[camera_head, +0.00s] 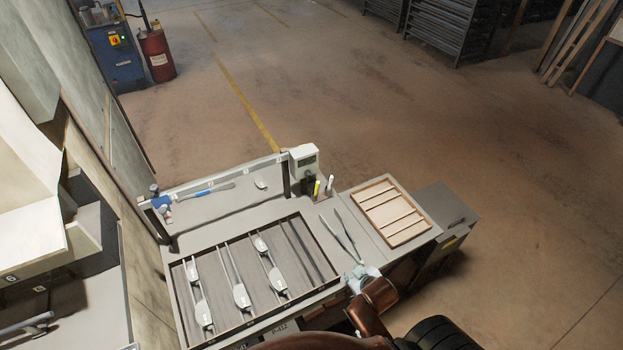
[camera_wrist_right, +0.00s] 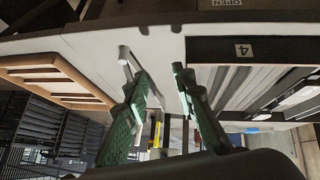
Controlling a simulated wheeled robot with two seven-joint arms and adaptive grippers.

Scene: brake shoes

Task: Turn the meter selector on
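The meter appears to be the pale box with a dark display (camera_head: 304,161) at the back right corner of the workbench in the head view. Its selector is too small to make out. My right gripper (camera_head: 361,274) is above the bench's front edge, well short of the meter and apart from it. In the right wrist view its two green fingers (camera_wrist_right: 158,74) are spread with a gap between them and nothing clearly held. I cannot pick out the meter in the wrist view. My left gripper is not in view.
A tray (camera_head: 271,272) with brake shoes on rails fills the bench's middle. Long tongs (camera_head: 348,236) lie right of it, beside a wooden divided tray (camera_head: 390,211). Markers (camera_head: 317,188) stand before the meter.

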